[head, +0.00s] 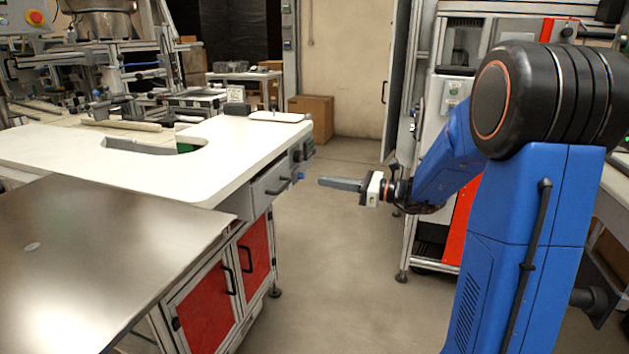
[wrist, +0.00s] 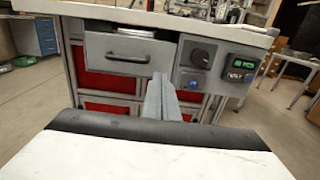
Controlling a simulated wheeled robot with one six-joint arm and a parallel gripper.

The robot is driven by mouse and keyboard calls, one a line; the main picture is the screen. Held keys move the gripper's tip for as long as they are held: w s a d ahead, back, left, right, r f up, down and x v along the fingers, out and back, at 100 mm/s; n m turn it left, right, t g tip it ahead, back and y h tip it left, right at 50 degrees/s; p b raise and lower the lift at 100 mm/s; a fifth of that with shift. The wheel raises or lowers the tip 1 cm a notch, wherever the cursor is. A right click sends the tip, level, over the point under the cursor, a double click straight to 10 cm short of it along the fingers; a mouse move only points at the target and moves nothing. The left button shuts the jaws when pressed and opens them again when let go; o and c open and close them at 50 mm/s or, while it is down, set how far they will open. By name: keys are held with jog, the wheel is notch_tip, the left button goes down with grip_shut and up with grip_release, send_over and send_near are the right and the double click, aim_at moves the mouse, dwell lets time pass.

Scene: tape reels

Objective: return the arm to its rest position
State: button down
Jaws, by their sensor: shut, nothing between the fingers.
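My gripper (head: 322,182) shows in the head view at the end of my blue arm, stretched to the left over open floor beside the white workbench. Its fingers are together and hold nothing. In the wrist view my gripper (wrist: 160,80) points toward a bench front with a grey drawer and red panels. Its fingertips look apart from the bench in the head view. The exact gap to the bench front is hard to tell.
The white workbench (head: 180,180) has a drawer (head: 272,184) and red doors below. A metal table (head: 90,270) fills the lower left. Clear floor (head: 340,270) lies under my arm. A cardboard box (head: 312,116) stands at the back wall. A grey and red machine stands behind my arm.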

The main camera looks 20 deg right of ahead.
jog(key=s+a+f+n+g+h, duration=0.2)
jog(key=s+a+n+g, duration=0.15)
jog(key=s, duration=0.35)
jog(key=s+a+f+n+g+h, duration=0.1)
jog(key=s+a+n+g, duration=0.15)
jog(key=s+n, duration=0.4)
jog(key=s+a+f+n+g+h, duration=0.2)
jog(key=s+a, duration=0.1)
jog(key=s, duration=0.6)
jog(key=s+d+f+n+t+h, duration=0.1)
jog(key=s+d+n+h, duration=0.3)
jog(key=s+d+n, duration=0.1)
jog(key=s+d+f+n+t+h, duration=0.1)
jog(key=s+d+f+n+h, duration=0.1)
jog(key=s+d+n+h, duration=0.3)
jog(key=shift+s+f+n+h, duration=0.3)
jog(key=shift+s+n, duration=1.3)
jog(key=shift+s, duration=0.9)
